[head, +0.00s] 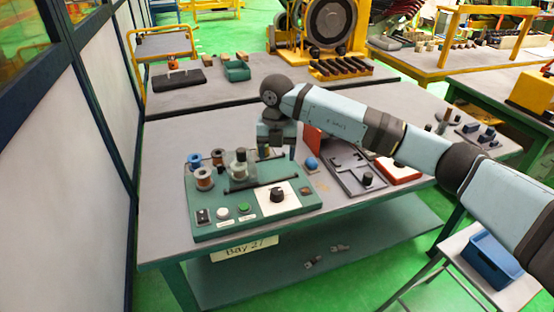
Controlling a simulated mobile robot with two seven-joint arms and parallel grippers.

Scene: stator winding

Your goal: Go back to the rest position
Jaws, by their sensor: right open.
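My right arm comes in from the right and reaches across the workbench (375,217). My right gripper (266,152) points down at the back edge of the green winding panel (233,234), just right of its copper and grey coils. It is small and partly hidden by the wrist, but its jaws are open. I cannot tell whether it touches the panel, and no held object shows. My left gripper is not in view.
The panel carries a copper coil (204,179), a black knob (277,195) and buttons. A blue ball-like part (312,163) and a dark tray (352,172) lie right of the gripper. A white wall (52,150) stands at left. A blue bin (497,261) is at lower right.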

